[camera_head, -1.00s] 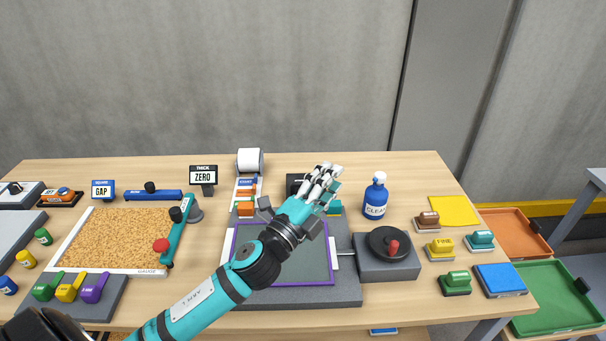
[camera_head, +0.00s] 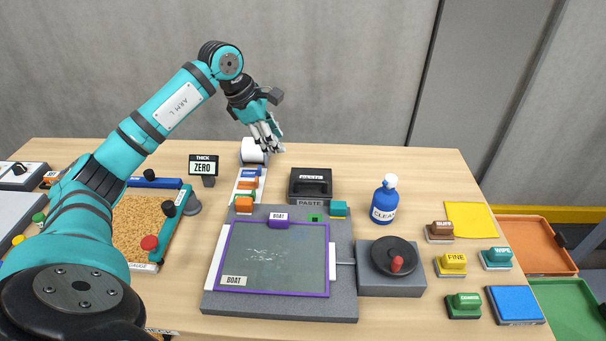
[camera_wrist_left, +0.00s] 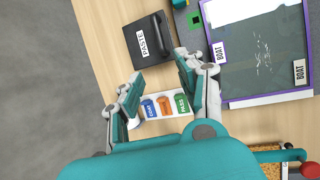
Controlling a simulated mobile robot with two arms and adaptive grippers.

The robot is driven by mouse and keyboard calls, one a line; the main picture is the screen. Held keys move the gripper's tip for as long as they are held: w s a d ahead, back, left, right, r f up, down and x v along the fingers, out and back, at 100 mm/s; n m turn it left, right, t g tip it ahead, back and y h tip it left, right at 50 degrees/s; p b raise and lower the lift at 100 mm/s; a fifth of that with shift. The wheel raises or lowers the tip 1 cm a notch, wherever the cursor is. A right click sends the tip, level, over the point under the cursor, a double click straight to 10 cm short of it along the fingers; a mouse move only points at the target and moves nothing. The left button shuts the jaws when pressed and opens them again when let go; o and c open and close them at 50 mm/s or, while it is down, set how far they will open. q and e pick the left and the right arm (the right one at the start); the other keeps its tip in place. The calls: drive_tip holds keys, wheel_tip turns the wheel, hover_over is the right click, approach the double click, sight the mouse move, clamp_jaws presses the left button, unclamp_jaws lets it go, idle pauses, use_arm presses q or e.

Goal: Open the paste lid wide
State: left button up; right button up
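The paste box (camera_head: 311,184) is a black case with a white PASTE label on its front, at the back of the table behind the grey board. Its dark lid looks down. It also shows at the top of the left wrist view (camera_wrist_left: 151,42). My left gripper (camera_head: 270,144) points down near the white roll, left of and above the paste box, apart from it. In the left wrist view its fingers (camera_wrist_left: 159,72) are spread with nothing between them. My right gripper is not in view.
A white roll (camera_head: 252,151) stands behind a rack of coloured labels (camera_head: 245,190). A purple-framed screen (camera_head: 273,258) lies in front of the paste box.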

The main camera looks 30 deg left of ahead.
sight(304, 180)
use_arm(q)
drive_tip(key=p+x, duration=0.3)
drive_tip(key=x, duration=1.2)
drive_tip(key=shift+r, duration=0.1)
drive_tip(key=shift+w+d+f+p, duration=0.15)
drive_tip(key=shift+w+f+p, duration=0.15)
drive_tip(key=shift+f, duration=0.2)
drive_tip(key=shift+s, duration=0.1)
clamp_jaws()
